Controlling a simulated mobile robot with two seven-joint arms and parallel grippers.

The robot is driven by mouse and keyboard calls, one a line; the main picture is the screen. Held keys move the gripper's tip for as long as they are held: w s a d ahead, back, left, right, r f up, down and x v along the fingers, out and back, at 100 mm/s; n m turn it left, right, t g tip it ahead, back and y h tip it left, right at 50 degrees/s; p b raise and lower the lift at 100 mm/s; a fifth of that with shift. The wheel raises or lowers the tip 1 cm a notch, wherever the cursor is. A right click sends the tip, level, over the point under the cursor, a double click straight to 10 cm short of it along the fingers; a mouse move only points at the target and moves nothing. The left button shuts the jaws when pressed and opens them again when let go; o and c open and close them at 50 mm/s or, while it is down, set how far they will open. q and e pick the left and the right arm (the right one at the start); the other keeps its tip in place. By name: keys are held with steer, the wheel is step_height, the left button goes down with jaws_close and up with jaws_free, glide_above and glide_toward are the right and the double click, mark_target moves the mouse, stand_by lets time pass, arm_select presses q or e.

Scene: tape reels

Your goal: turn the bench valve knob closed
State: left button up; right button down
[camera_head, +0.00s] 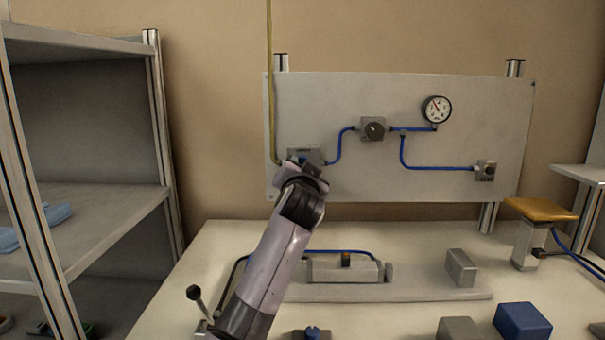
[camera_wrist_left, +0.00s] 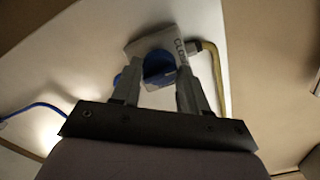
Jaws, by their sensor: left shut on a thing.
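The valve knob (camera_wrist_left: 157,62) is blue and round and sits on a pale grey valve block (camera_wrist_left: 140,45) fixed to the upright panel. Part of a label reading "CLO" shows on the block in the left wrist view. In the head view the block (camera_head: 296,151) is at the panel's lower left, and my gripper hides most of the knob. My left gripper (camera_head: 306,166) reaches up to the block. Its two fingers are on either side of the knob in the left wrist view (camera_wrist_left: 158,76), shut on it. My right gripper is not in view.
A yellow pipe (camera_head: 270,90) runs down to the valve block. Blue tubes link the block to a grey fitting with a dark dial (camera_head: 374,129), a gauge (camera_head: 436,109) and another fitting (camera_head: 485,170). The bench (camera_head: 225,235) below holds several blocks. Shelving (camera_head: 105,225) stands at left.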

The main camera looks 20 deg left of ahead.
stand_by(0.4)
arm_select(q)
steer(key=o, duration=1.1)
steer(key=shift+c, duration=0.2)
steer(key=v, duration=0.7)
steer(key=shift+b, duration=0.3)
steer(key=shift+s, duration=0.1)
